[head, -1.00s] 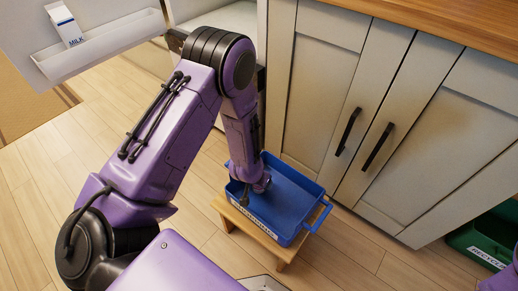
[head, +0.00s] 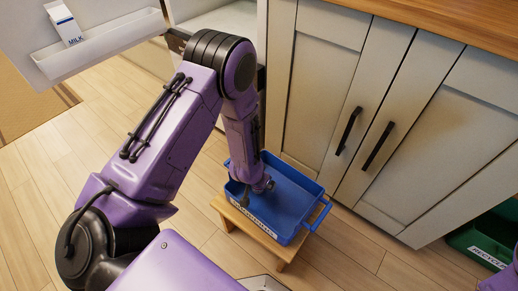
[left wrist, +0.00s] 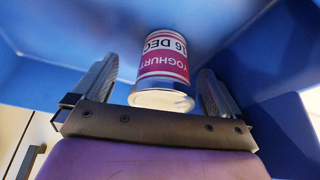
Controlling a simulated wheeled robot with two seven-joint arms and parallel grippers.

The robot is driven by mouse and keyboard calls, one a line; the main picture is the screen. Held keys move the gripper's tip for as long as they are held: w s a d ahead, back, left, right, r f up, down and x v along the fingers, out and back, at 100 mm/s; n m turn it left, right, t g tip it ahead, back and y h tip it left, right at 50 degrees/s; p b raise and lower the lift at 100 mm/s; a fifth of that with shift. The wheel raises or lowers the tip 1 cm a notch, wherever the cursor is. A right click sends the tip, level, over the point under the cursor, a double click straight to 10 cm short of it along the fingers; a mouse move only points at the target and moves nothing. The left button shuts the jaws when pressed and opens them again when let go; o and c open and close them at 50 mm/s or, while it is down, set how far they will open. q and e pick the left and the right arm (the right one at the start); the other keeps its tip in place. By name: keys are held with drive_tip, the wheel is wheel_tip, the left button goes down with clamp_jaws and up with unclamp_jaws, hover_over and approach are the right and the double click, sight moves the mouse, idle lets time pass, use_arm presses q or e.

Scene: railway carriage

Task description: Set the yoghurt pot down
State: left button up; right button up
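The yoghurt pot (left wrist: 164,62) shows in the left wrist view, with a pink and white label reading YOGHURT and a date, upside down in that picture. It is inside the blue crate (head: 310,214), whose blue walls surround it. My left gripper (left wrist: 159,72) is open, one finger on each side of the pot with a visible gap to both. In the head view my left arm reaches down into the crate, and the pot and fingertips are hidden behind it. My right gripper is not in view.
The crate sits on a low wooden stool (head: 232,217) before cream cupboards (head: 325,85). A green recycling box (head: 485,240) stands at the right. A milk carton (head: 66,25) is in a white door shelf at the upper left. The wooden floor at left is clear.

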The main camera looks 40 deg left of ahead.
use_arm(q)
drive_tip(key=p+v, duration=0.4)
drive_tip(key=v, duration=0.6)
drive_tip(key=shift+r, duration=0.3)
clamp_jaws()
idle(1.5)
